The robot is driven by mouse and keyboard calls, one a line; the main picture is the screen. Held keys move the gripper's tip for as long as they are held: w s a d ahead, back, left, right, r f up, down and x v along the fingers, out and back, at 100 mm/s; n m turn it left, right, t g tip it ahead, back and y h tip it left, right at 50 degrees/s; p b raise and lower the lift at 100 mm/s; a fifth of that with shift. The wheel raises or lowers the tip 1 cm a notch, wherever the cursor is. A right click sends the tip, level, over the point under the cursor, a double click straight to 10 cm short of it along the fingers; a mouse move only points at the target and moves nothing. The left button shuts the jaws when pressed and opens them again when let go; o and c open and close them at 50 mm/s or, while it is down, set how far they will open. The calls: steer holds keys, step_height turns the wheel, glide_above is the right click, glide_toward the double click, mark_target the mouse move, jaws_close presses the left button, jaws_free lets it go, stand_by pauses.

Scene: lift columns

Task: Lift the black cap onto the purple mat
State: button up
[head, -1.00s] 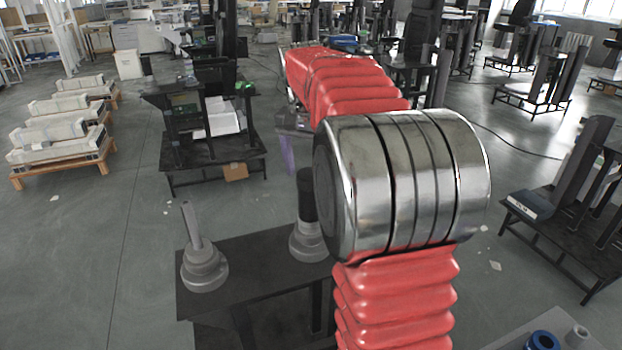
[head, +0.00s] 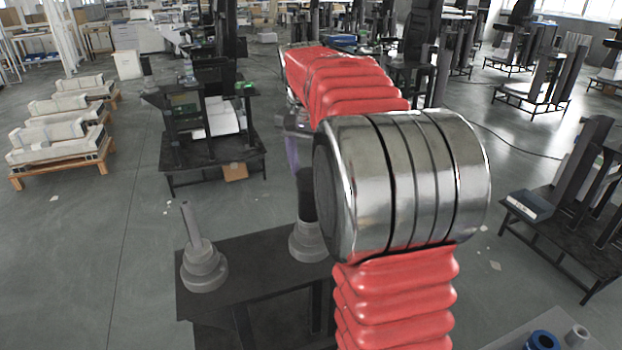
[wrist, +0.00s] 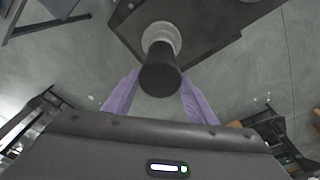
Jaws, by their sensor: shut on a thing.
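The black cap (head: 307,208) is a dark upright cylinder at the grey stepped base (head: 308,242) on the dark table, partly hidden by my arm in the head view. In the wrist view the cap (wrist: 160,79) stands between the tips of my purple fingers, with the pale base ring (wrist: 161,36) behind it. My gripper (wrist: 160,76) is shut on the cap. In the head view only a bit of a purple finger shows, just above and left of the cap. I cannot tell whether the cap still touches the base. No purple mat is visible in either view.
A second grey stepped base (head: 204,268) with a bare post stands on the left of the dark table (head: 255,250). A blue ring (head: 542,340) and a grey piece lie at the lower right.

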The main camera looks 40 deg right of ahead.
mark_target(309, 174)
steer(key=c, duration=0.4)
steer(key=shift+r, duration=0.1)
step_height(309, 174, up, 10)
steer(key=shift+f, duration=0.1)
stand_by(0.4)
stand_by(0.5)
